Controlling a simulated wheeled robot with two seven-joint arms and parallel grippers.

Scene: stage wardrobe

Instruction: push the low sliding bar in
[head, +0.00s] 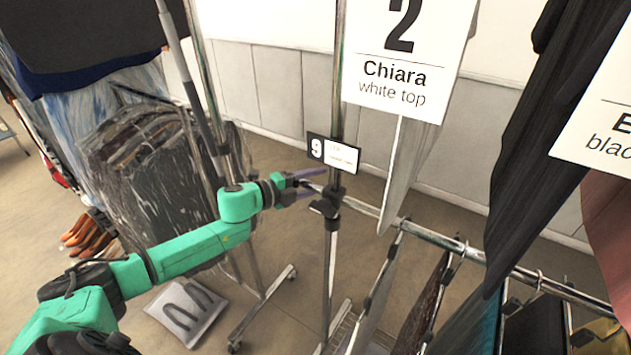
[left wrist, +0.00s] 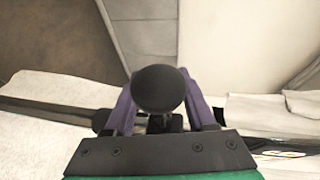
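The low sliding bar (head: 440,240) is a thin metal rail running from the black clamp (head: 327,205) on an upright post down to the lower right, with hangers on it. My left gripper (head: 314,182), on a green arm, is at the bar's left end beside the post. Its purple fingers stand apart. In the left wrist view a round black knob (left wrist: 158,89) sits between the fingers of this gripper (left wrist: 160,100); whether they press on it I cannot tell. The gripper partly hides the bar's end. My right gripper is not in view.
A small sign numbered 9 (head: 333,154) is on the post just above the gripper. A large Chiara card (head: 405,75) and dark garments (head: 535,150) hang at right. A bagged garment rack (head: 160,185) stands left. Shoes (head: 88,236) lie on the floor.

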